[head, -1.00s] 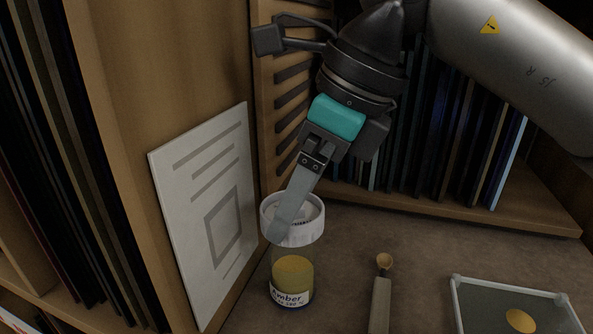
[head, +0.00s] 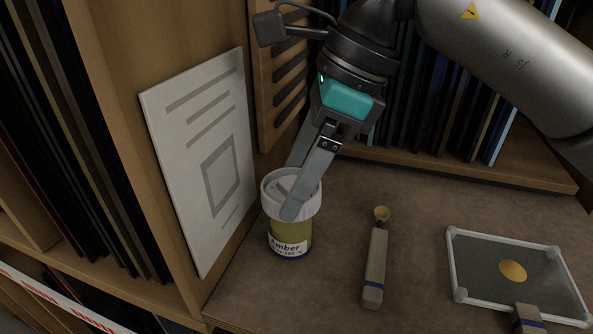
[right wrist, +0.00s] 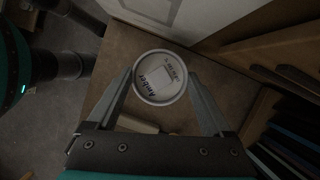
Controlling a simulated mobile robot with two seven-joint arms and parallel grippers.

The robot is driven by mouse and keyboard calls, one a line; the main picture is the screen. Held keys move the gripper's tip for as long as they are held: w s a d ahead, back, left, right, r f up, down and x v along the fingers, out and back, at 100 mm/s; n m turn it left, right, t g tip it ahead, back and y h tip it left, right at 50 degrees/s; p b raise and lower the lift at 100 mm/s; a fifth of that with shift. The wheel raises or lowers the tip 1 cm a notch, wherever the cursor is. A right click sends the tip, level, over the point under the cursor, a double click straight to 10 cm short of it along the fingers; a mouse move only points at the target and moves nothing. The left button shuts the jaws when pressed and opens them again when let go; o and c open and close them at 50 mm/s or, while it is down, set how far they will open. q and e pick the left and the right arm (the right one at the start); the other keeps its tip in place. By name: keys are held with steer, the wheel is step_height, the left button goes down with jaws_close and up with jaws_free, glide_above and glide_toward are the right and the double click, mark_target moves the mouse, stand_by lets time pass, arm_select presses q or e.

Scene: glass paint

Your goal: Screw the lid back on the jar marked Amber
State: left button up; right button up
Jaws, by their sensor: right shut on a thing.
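The jar marked Amber (head: 290,238) stands upright on the bench and holds yellow-ochre powder. The white lid (head: 292,202) sits at the top of the jar; whether its thread is engaged cannot be told. My right gripper (head: 289,207) reaches down from above and is shut on the lid, one finger on each side of its rim. In the right wrist view the lid's labelled top (right wrist: 160,78) shows between the two fingers. The jar itself is hidden under the lid there. My left gripper is not in the head view.
A white printed sheet (head: 203,165) leans on the wooden panel close left of the jar. A small scoop (head: 375,262) lies to the right. Further right is a framed tray (head: 478,258) with a yellow patch. Books line the back shelf. The bench between jar and scoop is clear.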

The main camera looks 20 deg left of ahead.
steer(key=shift+b, duration=0.4)
stand_by(1.0)
steer(key=shift+f+b, duration=0.95)
steer(key=shift+b, duration=0.1)
stand_by(1.7)
steer(key=shift+f+m+b, duration=0.1)
steer(key=shift+m+b, duration=0.4)
steer(key=shift+b, duration=0.05)
steer(key=shift+s+m+t+b, duration=0.1)
steer(key=shift+m+t+b, duration=0.8)
steer(key=shift+m+b, duration=0.7)
steer(key=shift+m, duration=0.5)
